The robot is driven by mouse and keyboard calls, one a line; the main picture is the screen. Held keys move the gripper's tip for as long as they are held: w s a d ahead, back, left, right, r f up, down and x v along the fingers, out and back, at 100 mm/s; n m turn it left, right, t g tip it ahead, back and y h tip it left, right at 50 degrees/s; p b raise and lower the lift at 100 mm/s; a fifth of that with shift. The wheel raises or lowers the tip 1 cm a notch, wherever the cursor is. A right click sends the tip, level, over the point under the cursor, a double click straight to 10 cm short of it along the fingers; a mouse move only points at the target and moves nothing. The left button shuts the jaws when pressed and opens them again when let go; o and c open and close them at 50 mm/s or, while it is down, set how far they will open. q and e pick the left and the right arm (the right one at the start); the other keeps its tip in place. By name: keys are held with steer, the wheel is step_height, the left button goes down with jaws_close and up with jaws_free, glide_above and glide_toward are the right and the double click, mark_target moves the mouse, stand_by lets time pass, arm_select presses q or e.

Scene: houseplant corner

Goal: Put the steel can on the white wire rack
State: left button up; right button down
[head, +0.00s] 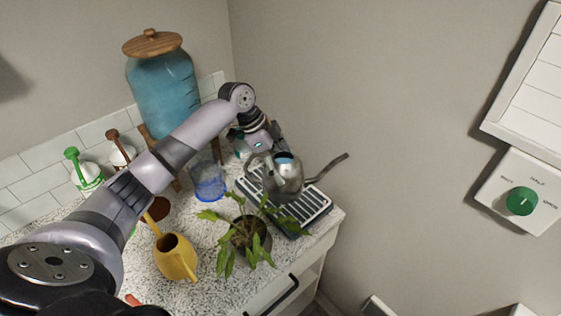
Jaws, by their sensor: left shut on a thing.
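The steel can (289,181) is a shiny metal watering can with its long spout pointing right. My left gripper (257,157) is shut on it at its left, handle side. The can looks about upright. It is in front of the white wire rack (316,206), a slatted rack with a dark edge on the counter, and covers part of it. I cannot tell whether the can's base touches the rack or hangs above it. My right gripper is not in view.
A potted plant (249,235) stands close in front of the rack, its leaves overlapping the rack's front edge. A yellow watering can (176,259), a blue clear container (209,182) and a large blue dispenser (163,88) stand to the left. A wall is close behind the rack.

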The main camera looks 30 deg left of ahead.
arm_select(q)
steer(key=o, duration=1.6)
steer(key=shift+o, duration=0.9)
steer(key=b+v, duration=0.2)
steer(key=v, duration=0.8)
steer(key=shift+a+r, duration=0.15)
steer(key=shift+r, duration=0.05)
steer(key=shift+v, duration=0.75)
steer(key=shift+s, duration=0.1)
